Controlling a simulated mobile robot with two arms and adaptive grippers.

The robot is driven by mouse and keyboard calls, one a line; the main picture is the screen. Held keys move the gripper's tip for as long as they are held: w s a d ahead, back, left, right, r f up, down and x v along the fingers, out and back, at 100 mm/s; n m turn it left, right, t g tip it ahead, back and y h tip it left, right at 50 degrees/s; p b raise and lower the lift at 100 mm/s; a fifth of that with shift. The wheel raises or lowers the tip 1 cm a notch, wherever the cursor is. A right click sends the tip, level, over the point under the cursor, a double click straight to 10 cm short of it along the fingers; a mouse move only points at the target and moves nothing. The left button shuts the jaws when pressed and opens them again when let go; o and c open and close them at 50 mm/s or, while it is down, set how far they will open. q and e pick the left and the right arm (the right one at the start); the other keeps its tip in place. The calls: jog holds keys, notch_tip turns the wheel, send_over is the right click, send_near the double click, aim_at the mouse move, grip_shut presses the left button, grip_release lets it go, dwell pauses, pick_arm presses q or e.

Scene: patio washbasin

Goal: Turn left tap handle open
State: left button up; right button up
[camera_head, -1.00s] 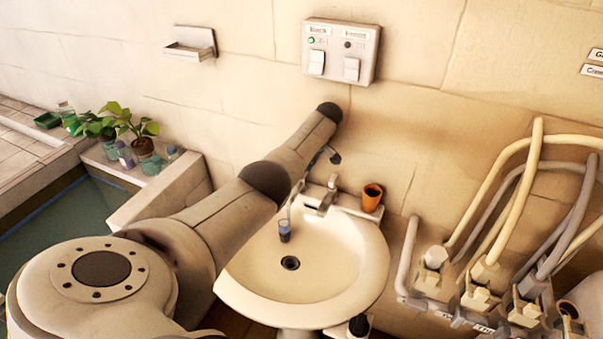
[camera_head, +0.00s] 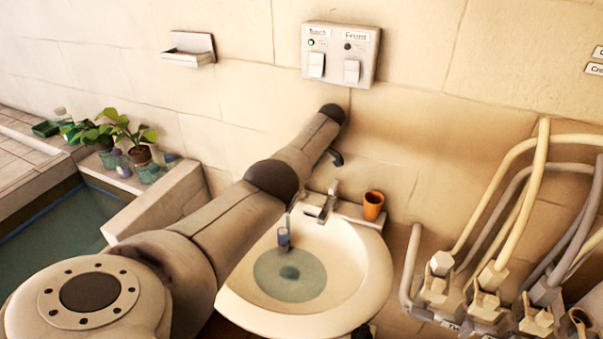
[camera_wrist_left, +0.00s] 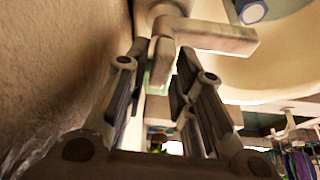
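The basin tap (camera_head: 328,203) stands at the back of the white washbasin (camera_head: 372,285). My left arm crosses in front and hides the area left of the tap, so no left handle is clear in the head view. In the left wrist view my left gripper (camera_wrist_left: 164,62) has its two fingers apart. A pale, lever-shaped tap part (camera_wrist_left: 218,38) lies just beyond the fingertips, crossing to the right; whether they touch it is unclear. A pale greenish piece shows in the gap between the fingers. Bluish water (camera_head: 290,275) lies in the basin bowl. My right gripper is out of view.
A small blue-tinted glass (camera_head: 284,238) is in the basin. An orange cup (camera_head: 373,206) stands right of the tap. Hoses and valves (camera_head: 490,275) crowd the right. A switch box (camera_head: 341,55) and a soap dish (camera_head: 189,49) are on the wall. Potted plants (camera_head: 125,135) stand left.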

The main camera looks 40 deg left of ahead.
pick_arm(q)
jog(key=shift+o, duration=0.6)
jog(key=shift+r, duration=0.1)
jog(key=v, duration=0.5)
jog(key=shift+w, duration=0.15)
jog(key=w+d, duration=0.2)
jog(key=d, duration=0.9)
jog(key=shift+d, duration=0.35)
